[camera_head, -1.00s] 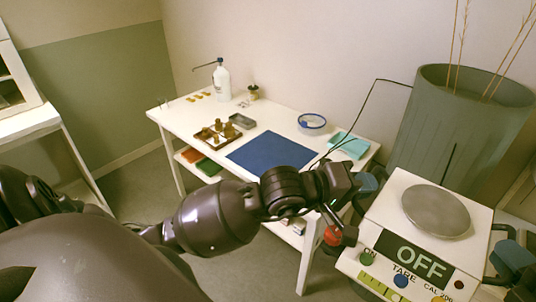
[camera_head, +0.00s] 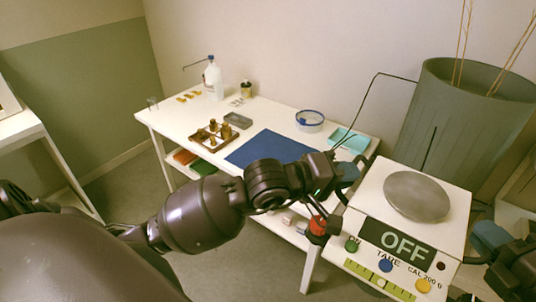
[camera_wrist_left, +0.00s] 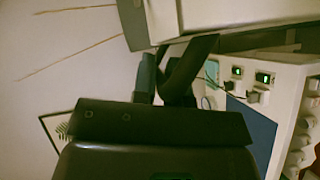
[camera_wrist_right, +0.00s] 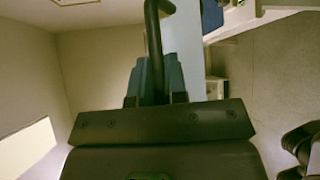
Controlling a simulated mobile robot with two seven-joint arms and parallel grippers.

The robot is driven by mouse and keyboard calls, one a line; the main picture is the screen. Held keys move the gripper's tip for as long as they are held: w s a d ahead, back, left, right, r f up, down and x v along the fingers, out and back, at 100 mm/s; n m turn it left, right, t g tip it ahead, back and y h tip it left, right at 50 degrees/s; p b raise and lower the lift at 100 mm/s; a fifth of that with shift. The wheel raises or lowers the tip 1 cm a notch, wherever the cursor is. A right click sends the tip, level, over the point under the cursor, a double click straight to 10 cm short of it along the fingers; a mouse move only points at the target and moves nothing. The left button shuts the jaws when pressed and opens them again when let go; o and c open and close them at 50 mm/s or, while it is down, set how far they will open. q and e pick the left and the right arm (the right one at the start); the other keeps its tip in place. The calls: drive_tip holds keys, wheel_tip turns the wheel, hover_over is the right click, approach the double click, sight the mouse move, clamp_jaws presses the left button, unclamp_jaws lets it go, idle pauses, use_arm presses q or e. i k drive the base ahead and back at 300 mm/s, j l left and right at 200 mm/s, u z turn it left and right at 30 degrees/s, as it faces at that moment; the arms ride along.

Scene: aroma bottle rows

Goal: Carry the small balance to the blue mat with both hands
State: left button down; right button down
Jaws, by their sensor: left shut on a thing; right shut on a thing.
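The small balance (camera_head: 375,222) is white with a round grey pan (camera_head: 416,196), colored buttons and a panel reading OFF. It is held at the right of the head view, nearer to me than the table. My left gripper (camera_head: 346,176) is shut on its left side handle (camera_wrist_left: 185,72). My right gripper (camera_head: 489,240) is shut on its right side handle, a dark bar between blue finger pads in the right wrist view (camera_wrist_right: 155,82). The blue mat (camera_head: 268,149) lies flat and bare on the white table (camera_head: 170,122), beyond my left forearm.
A large grey-green planter (camera_head: 450,125) stands behind the balance.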

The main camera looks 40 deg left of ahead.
sight(272, 155)
drive_tip(key=k+j, duration=0.1)
drive_tip(key=j, duration=0.8)
drive_tip(key=k+j, duration=0.1)
drive_tip(key=j, duration=1.7)
drive_tip(key=k, duration=0.05)
